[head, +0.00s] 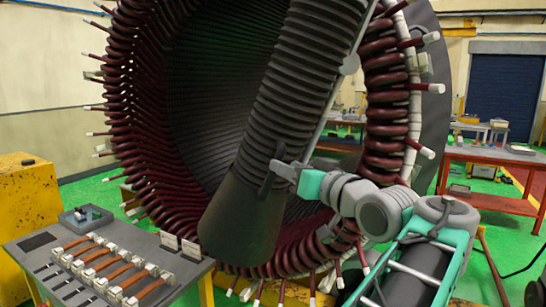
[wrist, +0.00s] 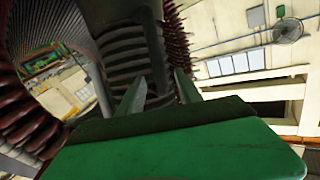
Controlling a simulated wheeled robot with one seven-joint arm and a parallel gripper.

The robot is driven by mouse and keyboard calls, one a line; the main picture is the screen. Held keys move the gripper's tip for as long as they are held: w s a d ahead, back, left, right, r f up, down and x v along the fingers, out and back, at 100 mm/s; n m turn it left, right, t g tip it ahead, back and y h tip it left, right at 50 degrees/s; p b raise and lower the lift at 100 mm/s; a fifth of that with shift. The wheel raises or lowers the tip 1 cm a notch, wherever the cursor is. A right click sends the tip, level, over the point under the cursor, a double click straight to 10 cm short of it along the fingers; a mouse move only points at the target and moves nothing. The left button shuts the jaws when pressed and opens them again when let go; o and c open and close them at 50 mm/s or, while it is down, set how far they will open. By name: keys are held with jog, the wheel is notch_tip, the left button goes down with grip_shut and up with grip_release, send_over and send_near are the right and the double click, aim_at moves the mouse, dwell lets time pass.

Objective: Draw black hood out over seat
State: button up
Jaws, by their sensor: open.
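The black hood (head: 240,218) is a dark flared cone at the lower end of a thick ribbed hose (head: 305,75), hanging tilted in front of the stator bore. A short dark handle (head: 267,182) stands off its upper right side. My gripper (head: 279,172) is at this handle, its fingers pointing left; in the wrist view my gripper (wrist: 158,90) has its two grey fingers apart. A dark upright bar (wrist: 156,50) shows between them, with the ribbed hose behind. Whether the fingers touch the handle cannot be told. I cannot make out which part is the seat.
The stator's dark red coils (head: 130,130) ring the hood closely, with white-tipped leads sticking out. A grey bench (head: 30,268) with copper bars and a small tray (head: 86,218) stands at lower left. A yellow cabinet (head: 25,210) is behind it. A red table (head: 490,155) stands at right.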

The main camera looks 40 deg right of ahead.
jog(key=w, duration=0.1)
jog(key=w+p, duration=0.1)
jog(key=w, duration=0.3)
jog(key=shift+d, duration=0.4)
jog(key=shift+c, duration=0.2)
grip_shut()
dwell(0.7)
